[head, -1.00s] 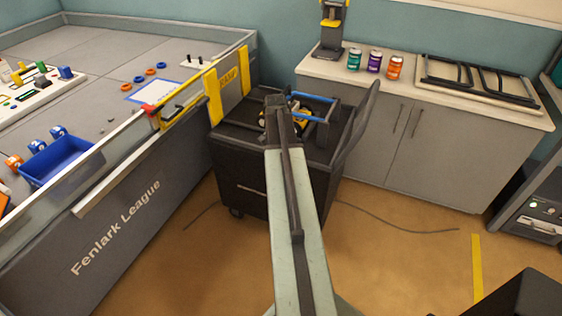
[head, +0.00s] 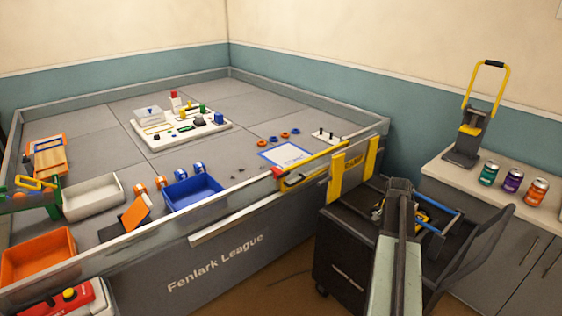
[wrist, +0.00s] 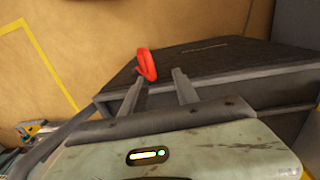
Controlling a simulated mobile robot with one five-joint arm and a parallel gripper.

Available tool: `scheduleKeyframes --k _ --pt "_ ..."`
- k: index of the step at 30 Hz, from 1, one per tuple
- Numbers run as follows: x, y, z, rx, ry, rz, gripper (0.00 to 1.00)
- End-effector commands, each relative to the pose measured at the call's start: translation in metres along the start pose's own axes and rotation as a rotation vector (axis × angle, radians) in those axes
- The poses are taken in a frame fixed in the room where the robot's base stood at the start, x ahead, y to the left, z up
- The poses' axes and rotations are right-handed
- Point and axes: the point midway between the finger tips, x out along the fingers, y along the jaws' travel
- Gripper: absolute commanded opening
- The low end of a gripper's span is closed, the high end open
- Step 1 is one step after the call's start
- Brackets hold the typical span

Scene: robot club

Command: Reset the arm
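My arm (head: 396,250) reaches forward over the black cart in the head view, and its end hides my gripper there. In the wrist view my gripper (wrist: 161,72) shows two grey fingers standing apart with a gap between them, so it is open. A red loop-shaped thing (wrist: 147,66) shows by the left fingertip. I cannot tell whether it touches the finger or lies beyond it. Nothing is clamped between the fingers.
The black cart (head: 340,262) holds a yellow-and-black thing and a blue-handled frame. The walled game field (head: 105,200) with bins is on the left. A grey cabinet (head: 510,245) with several cans stands right. Tan floor with yellow tape (wrist: 50,62) shows in the wrist view.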

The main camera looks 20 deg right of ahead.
Motion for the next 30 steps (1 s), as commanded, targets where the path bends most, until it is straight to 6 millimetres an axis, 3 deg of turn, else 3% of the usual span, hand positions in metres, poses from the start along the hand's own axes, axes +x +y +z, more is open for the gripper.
scheduleKeyframes --k 2,5,8,9,12,15,20,24,26,27,30 --pt "-0.001 -0.014 0.007 -0.025 0.001 0.0 0.36" --pt "-0.004 -0.061 0.036 -0.11 0.007 0.0 0.36" --pt "-0.008 -0.121 0.096 -0.244 0.016 -0.001 0.36" --pt "-0.009 -0.143 0.125 -0.3 0.019 -0.002 0.36" --pt "-0.012 -0.182 0.195 -0.447 0.025 -0.009 0.36" --pt "-0.013 -0.206 0.256 -0.595 0.031 -0.016 0.36" --pt "-0.014 -0.222 0.339 -0.822 0.037 -0.028 0.36" --pt "-0.013 -0.213 0.402 -1.056 0.04 -0.044 0.36" --pt "-0.012 -0.199 0.406 -1.164 0.042 -0.055 0.36" --pt "-0.012 -0.204 0.405 -1.237 0.046 -0.059 0.36" --pt "-0.051 -0.204 0.403 -1.25 0.046 -0.058 0.36"
